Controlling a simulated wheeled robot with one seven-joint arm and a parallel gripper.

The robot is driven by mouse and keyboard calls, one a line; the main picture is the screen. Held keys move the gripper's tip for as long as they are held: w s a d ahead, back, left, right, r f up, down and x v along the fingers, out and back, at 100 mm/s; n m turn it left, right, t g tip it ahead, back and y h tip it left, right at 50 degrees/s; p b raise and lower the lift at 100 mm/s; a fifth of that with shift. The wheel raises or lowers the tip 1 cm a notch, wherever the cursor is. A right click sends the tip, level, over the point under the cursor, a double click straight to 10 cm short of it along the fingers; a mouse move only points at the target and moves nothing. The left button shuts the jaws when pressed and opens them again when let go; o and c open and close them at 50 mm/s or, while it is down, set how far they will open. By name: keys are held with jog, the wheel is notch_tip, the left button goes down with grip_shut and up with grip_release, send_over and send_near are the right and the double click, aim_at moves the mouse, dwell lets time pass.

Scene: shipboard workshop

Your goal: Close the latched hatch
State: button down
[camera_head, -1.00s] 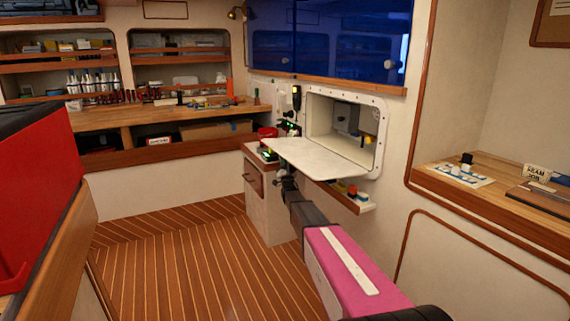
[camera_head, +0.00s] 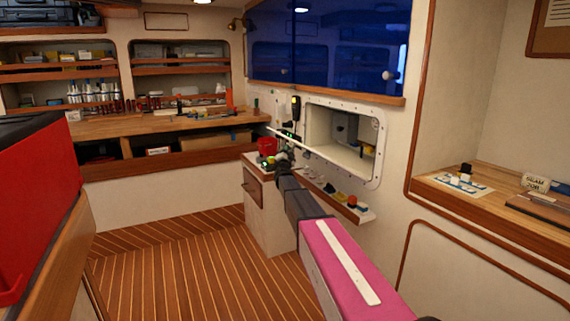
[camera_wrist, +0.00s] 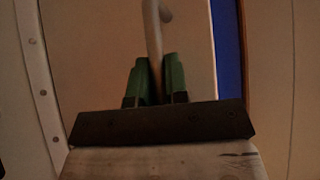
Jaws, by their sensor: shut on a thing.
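The door shows almost edge-on in the head view, sloping up and away from the opening. My gripper (camera_head: 284,158) is under the door's outer side, small and partly hidden in the head view. In the wrist view my gripper's green fingers (camera_wrist: 157,75) are shut around a pale curved handle (camera_wrist: 153,35). The door's broad face (camera_wrist: 95,60) fills the background there. The latch's state cannot be made out.
A small shelf with coloured items (camera_head: 345,205) runs below the opening. A white cabinet (camera_head: 268,215) stands beneath my gripper. Blue-fronted lockers (camera_head: 330,60) hang above. A red box (camera_head: 35,190) is at left; the plank floor (camera_head: 170,265) is clear.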

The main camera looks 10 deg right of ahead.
jog(key=d+r+m+g, duration=0.1)
jog(key=r, duration=0.1)
jog(key=w+d+r+m+g+h, duration=0.1)
jog(key=r+m, duration=0.1)
jog(key=r, duration=0.1)
jog(key=d+r+m+g, duration=0.1)
jog(key=d+r, duration=0.1)
jog(key=shift+w+r+m+h, duration=0.2)
jog(key=shift+r+m+h, duration=0.1)
jog(key=shift+r+h, duration=0.1)
jog(key=w+d+r, duration=0.2)
jog(key=d+r, duration=0.2)
jog(key=d, duration=0.3)
jog(key=w+d+r, duration=0.2)
jog(key=d+r, duration=0.2)
jog(key=d, duration=0.2)
jog(key=shift+w+d, duration=0.25)
jog(key=shift+d, duration=0.1)
jog(key=c, duration=1.2)
grip_release()
jog(key=shift+o, duration=0.4)
jog(key=shift+s, duration=0.1)
